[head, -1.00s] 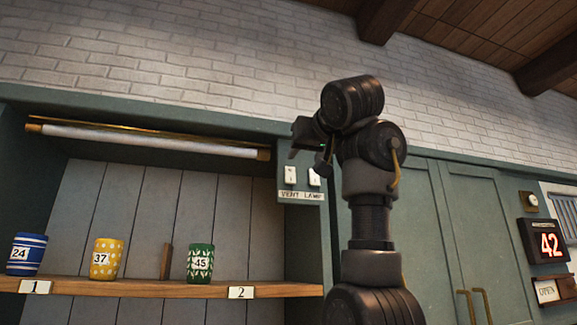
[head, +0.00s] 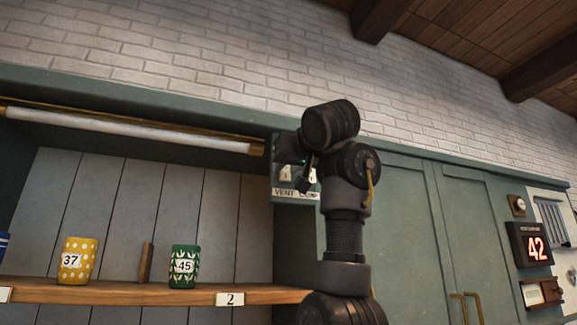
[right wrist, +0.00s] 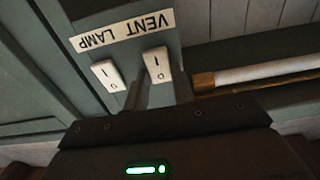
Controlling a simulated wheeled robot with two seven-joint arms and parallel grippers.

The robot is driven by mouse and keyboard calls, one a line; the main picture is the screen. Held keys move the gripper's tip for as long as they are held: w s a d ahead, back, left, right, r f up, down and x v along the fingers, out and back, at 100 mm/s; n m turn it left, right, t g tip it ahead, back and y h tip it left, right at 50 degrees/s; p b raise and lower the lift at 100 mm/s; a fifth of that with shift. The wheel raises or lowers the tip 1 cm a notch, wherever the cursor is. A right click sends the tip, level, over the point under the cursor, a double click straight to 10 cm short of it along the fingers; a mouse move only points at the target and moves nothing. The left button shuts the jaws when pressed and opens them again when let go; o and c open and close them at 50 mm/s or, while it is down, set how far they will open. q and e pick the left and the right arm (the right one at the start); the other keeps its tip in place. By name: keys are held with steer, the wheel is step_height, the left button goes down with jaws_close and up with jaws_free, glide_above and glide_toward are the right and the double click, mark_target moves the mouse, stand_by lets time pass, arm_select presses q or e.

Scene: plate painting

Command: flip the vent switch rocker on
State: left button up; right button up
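The switch panel (head: 281,184) is at the right end of the shelf alcove, with two white rockers and a "VENT LAMP" label. In the right wrist view it appears upside down, with the vent rocker (right wrist: 156,64) on the right and the lamp rocker (right wrist: 108,75) on the left. Both carry I and O marks; which side is pressed I cannot tell. My right gripper (right wrist: 160,95) is in front of the panel, its fingers a little apart, tips near the vent rocker's O end. Contact is not clear. In the head view my right gripper (head: 298,165) partly covers the panel. My left gripper is out of view.
Green cupboard doors (head: 420,230) and a "42" display (head: 530,245) are on the right.

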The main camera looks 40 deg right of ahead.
steer(key=c, duration=0.4)
steer(key=shift+f+b, duration=0.15)
steer(key=shift+b, duration=0.15)
steer(key=f+t+b, duration=0.1)
steer(key=t+b, duration=0.1)
steer(key=b, duration=0.1)
steer(key=shift+h+b, duration=0.35)
steer(key=shift+h, duration=0.05)
steer(key=shift+r+t+b, duration=0.1)
steer(key=shift+t+b, duration=0.25)
steer(key=shift+t, duration=0.15)
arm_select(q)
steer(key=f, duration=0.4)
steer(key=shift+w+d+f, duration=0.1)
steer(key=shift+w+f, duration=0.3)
arm_select(e)
steer(key=shift+r, duration=0.15)
steer(key=o, duration=1)
steer(key=shift+s, duration=0.15)
